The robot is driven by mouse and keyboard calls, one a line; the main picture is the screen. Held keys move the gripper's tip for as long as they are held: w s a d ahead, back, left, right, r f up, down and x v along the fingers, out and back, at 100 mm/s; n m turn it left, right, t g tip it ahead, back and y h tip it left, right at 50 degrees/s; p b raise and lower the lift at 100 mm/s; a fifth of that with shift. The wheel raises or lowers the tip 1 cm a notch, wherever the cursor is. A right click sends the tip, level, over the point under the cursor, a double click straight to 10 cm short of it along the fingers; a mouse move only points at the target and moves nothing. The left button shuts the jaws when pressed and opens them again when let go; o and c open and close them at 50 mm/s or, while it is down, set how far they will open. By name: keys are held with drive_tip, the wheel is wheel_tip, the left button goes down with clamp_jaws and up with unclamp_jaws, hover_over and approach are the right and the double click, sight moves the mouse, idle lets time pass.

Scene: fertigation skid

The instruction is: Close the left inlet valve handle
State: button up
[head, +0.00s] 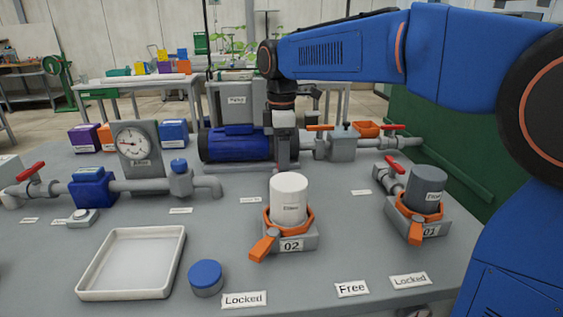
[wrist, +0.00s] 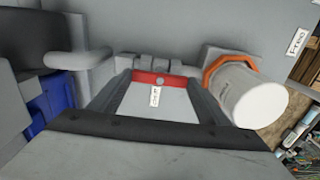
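The left inlet valve handle (head: 31,171) is a red lever on the valve at the far left of the pipe run in the head view. It stands tilted, rising to the right. My gripper (head: 287,165) is well to its right, pointing down behind the white filter and in front of the blue pump. In the wrist view my gripper's fingers (wrist: 160,85) are spread apart. A red bar with a grey round bolt (wrist: 160,79) shows between their tips; I cannot tell what it belongs to. The left inlet handle is not recognisable in the wrist view.
The white filter (head: 289,199) is close to the gripper. A white tray (head: 171,264) and blue-lidded jar (head: 206,277) lie in front.

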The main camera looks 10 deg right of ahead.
drive_tip(key=shift+m, duration=0.3)
drive_tip(key=m, duration=0.3)
drive_tip(key=shift+m, duration=0.3)
drive_tip(key=m, duration=0.4)
drive_tip(key=shift+m, duration=0.3)
drive_tip(key=m, duration=0.9)
drive_tip(key=shift+m, duration=0.3)
drive_tip(key=o, duration=1.1)
drive_tip(key=shift+c, duration=0.2)
